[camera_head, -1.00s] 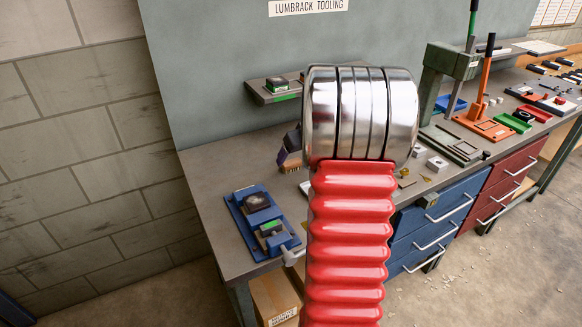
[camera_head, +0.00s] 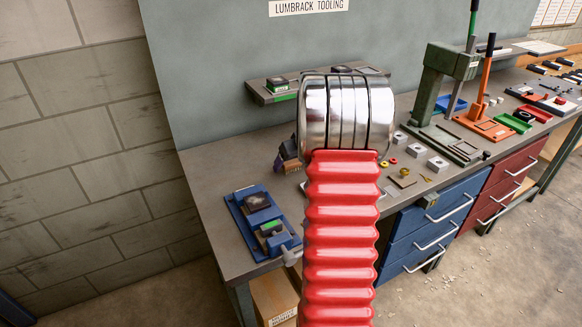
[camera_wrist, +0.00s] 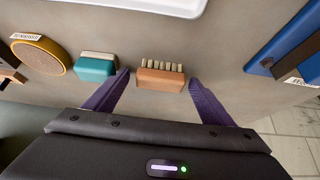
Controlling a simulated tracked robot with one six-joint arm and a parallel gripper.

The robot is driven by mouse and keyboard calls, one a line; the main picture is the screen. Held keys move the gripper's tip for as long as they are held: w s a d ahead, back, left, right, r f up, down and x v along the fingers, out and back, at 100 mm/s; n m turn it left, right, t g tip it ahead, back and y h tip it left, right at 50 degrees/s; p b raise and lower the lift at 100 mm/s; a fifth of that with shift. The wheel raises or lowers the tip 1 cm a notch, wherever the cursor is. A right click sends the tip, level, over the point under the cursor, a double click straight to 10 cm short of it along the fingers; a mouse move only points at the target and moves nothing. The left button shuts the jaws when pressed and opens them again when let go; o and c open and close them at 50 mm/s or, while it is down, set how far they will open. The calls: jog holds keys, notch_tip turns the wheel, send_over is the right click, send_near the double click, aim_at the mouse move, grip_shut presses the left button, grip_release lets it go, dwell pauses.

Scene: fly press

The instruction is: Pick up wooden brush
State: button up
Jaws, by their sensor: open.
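The wooden brush (camera_wrist: 161,78) lies on the grey bench top in the wrist view. It has a brown wooden block and a row of pale bristles along its far edge. My gripper (camera_wrist: 159,80) is open, with one purple finger on each side of the brush. The left finger has a narrow gap to it and the right finger is close to its right end. I cannot tell whether either touches. In the head view my silver and red arm hides most of the gripper and the brush.
A teal block with a pale top (camera_wrist: 97,67) lies just left of the left finger. A round tan-faced disc (camera_wrist: 40,56) is farther left. A blue fixture (camera_wrist: 285,55) stands at the right. A white tray (camera_wrist: 150,3) is at the far edge. A shelf (camera_head: 262,94) overhangs the bench.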

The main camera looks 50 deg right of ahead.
jog(key=shift+w+f, duration=0.15)
jog(key=shift+f, duration=0.05)
jog(key=shift+c, duration=0.7)
jog(key=c, duration=1)
jog(key=shift+r, duration=0.1)
notch_tip(320, 180, up, 10)
jog(key=shift+f, duration=0.1)
